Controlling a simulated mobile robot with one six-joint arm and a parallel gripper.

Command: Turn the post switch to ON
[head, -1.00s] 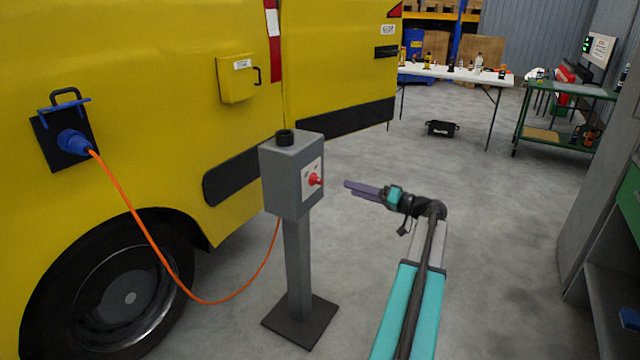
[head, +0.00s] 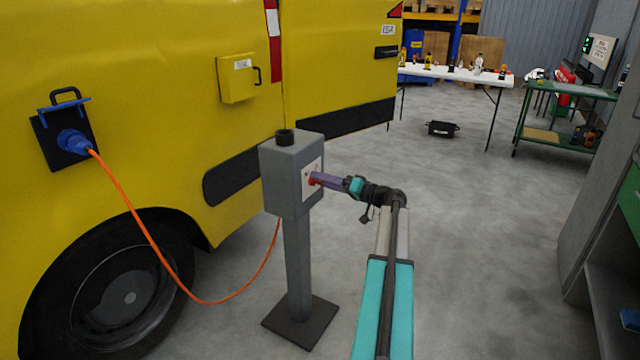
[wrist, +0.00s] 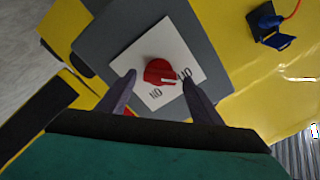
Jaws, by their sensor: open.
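The post switch is a red knob (wrist: 160,72) on a white plate (wrist: 148,40) on the front of a grey box (head: 283,185) on a post. In the wrist view the knob carries a pale mark on its lower right side, and black lettering shows on the plate below and to its right. My gripper (wrist: 158,78) is open, with one finger on each side of the knob. I cannot tell whether the fingers touch it. In the head view my gripper (head: 316,180) reaches the plate from the right and partly hides the red knob.
A yellow van (head: 150,100) stands behind and left of the post. An orange cable (head: 135,225) runs from a blue plug (head: 74,142) on the van to the post. A grey cabinet (head: 590,200) stands at far right.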

